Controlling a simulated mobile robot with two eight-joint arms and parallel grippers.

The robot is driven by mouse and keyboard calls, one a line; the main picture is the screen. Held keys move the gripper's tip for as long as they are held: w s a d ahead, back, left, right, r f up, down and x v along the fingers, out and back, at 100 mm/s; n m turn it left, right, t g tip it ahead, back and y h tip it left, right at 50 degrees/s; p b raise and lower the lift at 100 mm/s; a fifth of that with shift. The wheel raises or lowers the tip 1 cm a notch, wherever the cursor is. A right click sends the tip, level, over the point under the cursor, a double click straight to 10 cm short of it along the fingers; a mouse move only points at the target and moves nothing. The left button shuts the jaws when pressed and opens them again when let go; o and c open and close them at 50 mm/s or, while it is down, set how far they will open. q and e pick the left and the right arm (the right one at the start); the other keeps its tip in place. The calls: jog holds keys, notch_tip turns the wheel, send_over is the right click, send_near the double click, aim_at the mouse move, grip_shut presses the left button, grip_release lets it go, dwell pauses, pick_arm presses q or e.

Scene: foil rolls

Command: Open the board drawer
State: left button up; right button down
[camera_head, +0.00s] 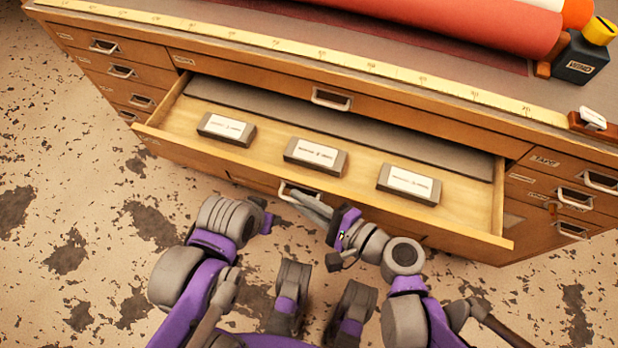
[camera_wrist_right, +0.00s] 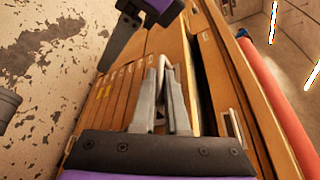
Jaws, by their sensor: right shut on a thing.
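The wide wooden board drawer (camera_head: 455,210) stands pulled out from the cabinet in the head view. It holds a flat grey board (camera_head: 265,105) at the back and three labelled grey blocks at the front. My right gripper (camera_head: 291,194) is shut on the drawer's metal handle (camera_head: 284,186) at the middle of its front. The right wrist view also shows its fingers (camera_wrist_right: 163,75) closed around the handle. My left gripper (camera_head: 266,217) is apart from the drawer, in front and to the left of the handle. Its fingers are too unclear to judge.
The wooden cabinet (camera_head: 80,40) has smaller drawers on both sides. Its top carries a yellow ruler (camera_head: 300,62), red rolls (camera_head: 480,22) and a dark bottle with a yellow cap (camera_head: 580,60). The stained floor (camera_head: 90,220) is clear at the left.

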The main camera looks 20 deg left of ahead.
jog(key=shift+s, duration=0.95)
jog(key=c, duration=1.2)
grip_release()
jog(key=shift+p+v, duration=1.25)
jog(key=shift+v, duration=4.1)
jog(key=shift+f, duration=0.1)
